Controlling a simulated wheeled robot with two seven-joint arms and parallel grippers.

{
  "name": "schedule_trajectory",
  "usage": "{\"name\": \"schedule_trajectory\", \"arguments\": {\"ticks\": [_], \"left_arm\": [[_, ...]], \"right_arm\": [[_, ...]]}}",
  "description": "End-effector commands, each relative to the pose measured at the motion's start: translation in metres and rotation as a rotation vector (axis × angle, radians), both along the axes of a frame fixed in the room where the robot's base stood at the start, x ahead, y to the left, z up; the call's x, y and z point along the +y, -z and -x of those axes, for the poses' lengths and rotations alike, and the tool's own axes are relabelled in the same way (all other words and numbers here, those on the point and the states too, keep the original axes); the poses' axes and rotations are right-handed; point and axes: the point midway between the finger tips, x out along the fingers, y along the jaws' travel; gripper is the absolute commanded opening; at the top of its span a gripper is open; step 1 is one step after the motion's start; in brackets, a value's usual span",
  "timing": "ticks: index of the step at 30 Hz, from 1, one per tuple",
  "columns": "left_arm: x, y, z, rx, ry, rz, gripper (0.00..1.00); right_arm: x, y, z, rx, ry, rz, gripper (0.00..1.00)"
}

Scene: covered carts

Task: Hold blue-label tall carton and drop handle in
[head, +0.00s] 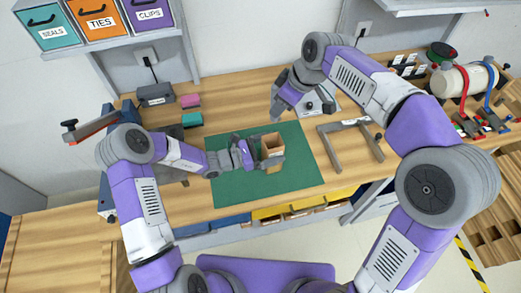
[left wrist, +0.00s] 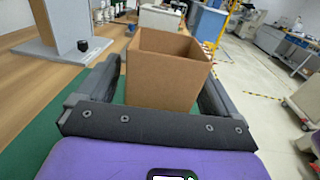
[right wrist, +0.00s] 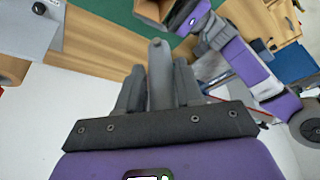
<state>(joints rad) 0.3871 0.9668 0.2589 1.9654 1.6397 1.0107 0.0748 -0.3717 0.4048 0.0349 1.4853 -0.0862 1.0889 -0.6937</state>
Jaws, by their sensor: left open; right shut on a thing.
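The tall open-topped brown carton (head: 272,141) stands on the green mat (head: 225,180). No blue label shows on the sides I can see. My left gripper (head: 264,155) is open, with one finger on each side of the carton; in the left wrist view the carton (left wrist: 165,80) stands between the fingers, and I cannot tell whether they touch it. My right gripper (head: 279,108) is raised behind the carton, over the back of the bench. In the right wrist view it is shut on a grey, round-ended handle (right wrist: 159,75). The carton's inside bottom is hidden.
A grey frame (head: 332,150) lies right of the mat. A pale stand (head: 325,104) is behind my right gripper. Clamps (head: 468,125) crowd the right end.

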Motion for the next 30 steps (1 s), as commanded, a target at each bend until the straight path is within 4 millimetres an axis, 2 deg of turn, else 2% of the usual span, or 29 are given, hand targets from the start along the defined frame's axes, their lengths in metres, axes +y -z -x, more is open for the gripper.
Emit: {"name": "schedule_trajectory", "arguments": {"ticks": [11, 21, 30], "left_arm": [[-0.005, 0.000, -0.002, 0.000, -0.001, -0.001, 0.92], [-0.004, 0.000, -0.002, 0.000, 0.000, -0.001, 0.40], [-0.004, 0.000, -0.002, 0.000, 0.000, 0.000, 0.38]], "right_arm": [[0.000, 0.000, 0.000, 0.000, 0.000, -0.001, 0.04], [0.000, 0.000, 0.000, 0.000, 0.000, -0.001, 0.04], [0.000, 0.010, 0.000, 0.000, 0.000, 0.001, 0.04]]}}
